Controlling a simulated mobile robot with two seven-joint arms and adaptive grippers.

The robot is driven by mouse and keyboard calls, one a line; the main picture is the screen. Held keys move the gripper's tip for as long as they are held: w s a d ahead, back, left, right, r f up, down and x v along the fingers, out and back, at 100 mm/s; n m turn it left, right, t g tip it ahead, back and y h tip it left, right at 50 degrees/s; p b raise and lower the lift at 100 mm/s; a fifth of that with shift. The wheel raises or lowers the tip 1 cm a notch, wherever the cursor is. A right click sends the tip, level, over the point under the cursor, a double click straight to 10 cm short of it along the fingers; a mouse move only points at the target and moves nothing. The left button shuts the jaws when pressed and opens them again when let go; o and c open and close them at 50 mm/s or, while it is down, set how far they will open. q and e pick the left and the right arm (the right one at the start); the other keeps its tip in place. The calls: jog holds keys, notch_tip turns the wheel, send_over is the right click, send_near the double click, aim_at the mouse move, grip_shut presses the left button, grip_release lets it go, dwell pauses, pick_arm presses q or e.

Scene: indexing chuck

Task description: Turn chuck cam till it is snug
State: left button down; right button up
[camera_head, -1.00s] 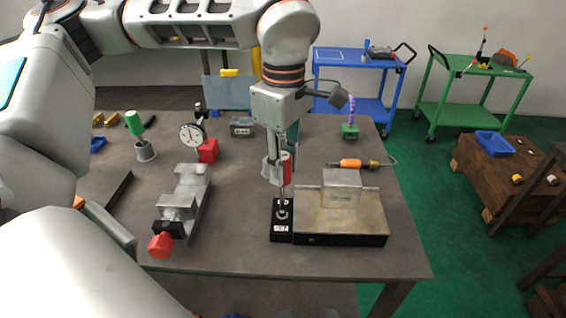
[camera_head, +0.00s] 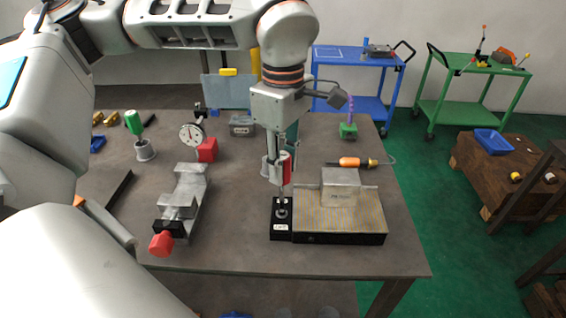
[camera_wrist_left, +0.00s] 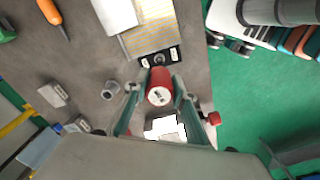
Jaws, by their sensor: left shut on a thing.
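The chuck (camera_head: 315,222) is a flat plate with a yellow-striped top near the table's front right, with a metal block on it. At its left end is a black block (camera_head: 282,232) with the cam (camera_head: 282,212) on top. My left gripper (camera_head: 278,170) is above the cam, shut on the red handle (camera_head: 286,168) of an upright key. The key's thin shaft runs down to the cam; I cannot tell how deeply it is seated. In the left wrist view the red handle (camera_wrist_left: 159,86) sits between the fingers, above the black block (camera_wrist_left: 172,56). My right gripper is not visible.
A grey vise (camera_head: 184,200) with a red knob stands left of the chuck. A dial gauge (camera_head: 191,136), a green-handled tool in a cup (camera_head: 145,148) and an orange-handled tool (camera_head: 352,162) are farther back. The table between vise and chuck is clear.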

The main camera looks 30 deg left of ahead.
pick_arm(q)
jog(key=shift+f, duration=0.7)
jog(key=c, duration=2.6)
grip_release()
grip_shut()
jog(key=shift+r+m+p, duration=0.1)
jog(key=shift+m+p, duration=0.35)
jog(key=shift+m, duration=0.35)
jog(key=shift+m+p, duration=0.75)
jog(key=shift+m, duration=0.05)
jog(key=shift+s, duration=0.1)
jog(key=shift+m, duration=0.3)
